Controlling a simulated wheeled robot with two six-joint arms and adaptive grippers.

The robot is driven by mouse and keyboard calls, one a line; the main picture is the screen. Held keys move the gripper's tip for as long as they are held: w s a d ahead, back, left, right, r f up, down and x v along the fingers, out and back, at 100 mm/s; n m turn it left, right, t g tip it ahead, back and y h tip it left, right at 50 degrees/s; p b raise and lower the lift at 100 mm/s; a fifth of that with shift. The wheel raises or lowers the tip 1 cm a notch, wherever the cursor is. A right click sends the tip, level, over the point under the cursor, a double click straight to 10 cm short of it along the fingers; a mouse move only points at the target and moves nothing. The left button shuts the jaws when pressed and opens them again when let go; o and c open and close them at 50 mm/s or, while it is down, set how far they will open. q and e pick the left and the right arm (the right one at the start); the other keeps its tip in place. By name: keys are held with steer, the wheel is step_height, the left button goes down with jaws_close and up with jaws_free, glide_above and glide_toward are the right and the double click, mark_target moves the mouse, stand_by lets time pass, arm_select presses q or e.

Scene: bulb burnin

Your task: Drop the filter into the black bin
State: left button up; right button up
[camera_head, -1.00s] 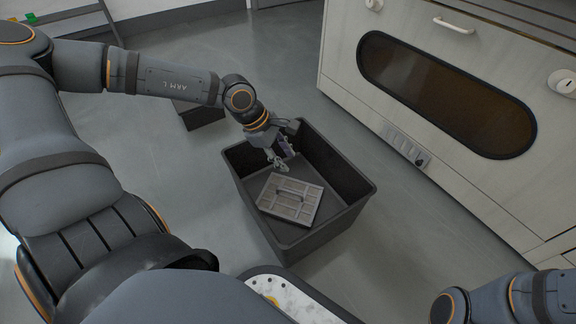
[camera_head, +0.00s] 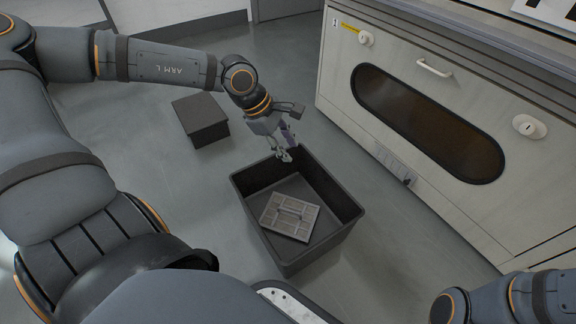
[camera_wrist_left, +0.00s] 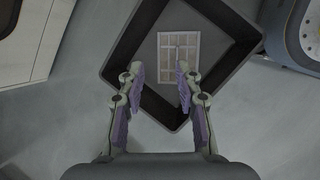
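The filter (camera_head: 290,217), a flat grey panel with a grid face and a handle bar, lies inside the black bin (camera_head: 350,212), on its floor. It also shows in the left wrist view (camera_wrist_left: 180,56), framed by the bin's dark walls (camera_wrist_left: 226,74). My left gripper (camera_head: 287,155) is above the bin's back rim, apart from the filter. In the left wrist view its two fingers (camera_wrist_left: 158,76) are spread with nothing between them. Of my right arm only a part shows at the lower right of the head view; its gripper is out of frame.
A dark closed box (camera_head: 201,118) stands on the floor left of the bin. A pale cabinet (camera_head: 350,105) with a dark oval window (camera_head: 428,122) and a handle stands to the right.

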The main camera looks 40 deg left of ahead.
arm_select(q)
step_height(320, 180, up, 17)
steer(key=d+p, duration=0.1)
steer(key=p, duration=1)
steer(key=shift+f, duration=0.1)
